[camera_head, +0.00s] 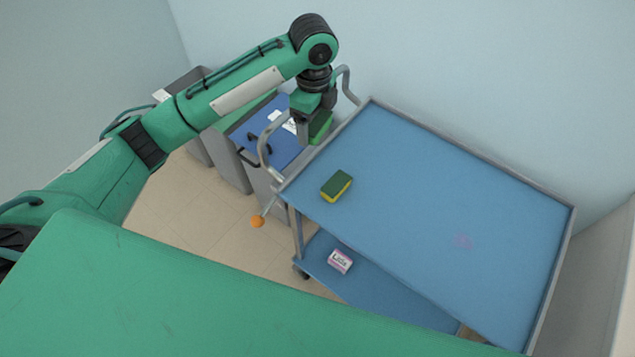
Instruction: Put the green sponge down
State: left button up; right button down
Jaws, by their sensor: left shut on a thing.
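My left gripper (308,132) points down near the left end of the blue cart, by its handle. It is shut on a plain green sponge (321,126), which is partly hidden by the gripper. From this angle I cannot tell the sponge's height above what lies below. A second sponge, green on top with a yellow side (336,186), lies on the cart's top shelf near the left end, apart from the gripper. My right gripper is not in view.
The blue cart (430,200) has a raised rim and a largely bare top. A small labelled box (340,261) sits on its lower shelf. Bins, one with a blue lid (262,128), stand left of the cart. A small orange object (257,221) shows near the cart's left end.

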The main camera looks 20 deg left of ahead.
pick_arm(q)
jog(key=shift+w+d+f+m, duration=0.15)
jog(key=shift+w+m, duration=0.2)
jog(key=shift+m, duration=0.35)
jog(key=shift+f, duration=0.2)
jog(key=p, duration=0.2)
send_over(317, 180)
notch_tip(317, 180, down, 15)
jog(key=shift+r, duration=0.2)
notch_tip(317, 180, down, 4)
jog(key=shift+f+p, duration=0.25)
jog(key=shift+p, duration=0.1)
jog(key=shift+f, duration=0.25)
jog(key=shift+f, duration=0.15)
jog(key=o, duration=0.9)
